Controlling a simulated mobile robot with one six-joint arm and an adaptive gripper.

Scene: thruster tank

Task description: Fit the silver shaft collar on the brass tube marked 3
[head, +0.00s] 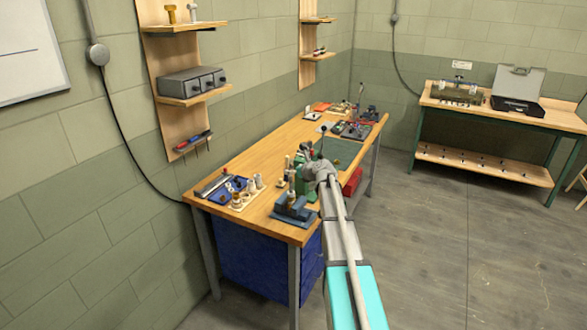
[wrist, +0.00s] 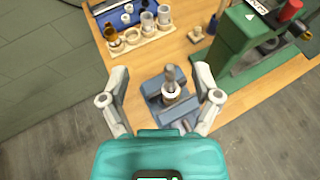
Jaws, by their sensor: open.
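My gripper (wrist: 160,72) is open and empty in the wrist view, its two fingers apart on either side of a blue vise (wrist: 158,88). A grey upright post with a pale ring (wrist: 172,92) around its lower part stands at the vise; I cannot tell whether the ring is the silver shaft collar. Beyond the left finger, a pale wooden rack (wrist: 150,45) holds several short tubes, some brass-brown (wrist: 113,38) and some greyish (wrist: 164,15). No number is readable, so I cannot tell which tube is marked 3. In the head view the vise (head: 295,208) is at the bench's near end.
A green machine (wrist: 240,45) stands to the right of the vise. A small wooden block (wrist: 197,35) sits between rack and machine. A blue tray (head: 222,188) lies behind the rack on the wooden bench (head: 262,148). Beyond the bench's near edge is open floor.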

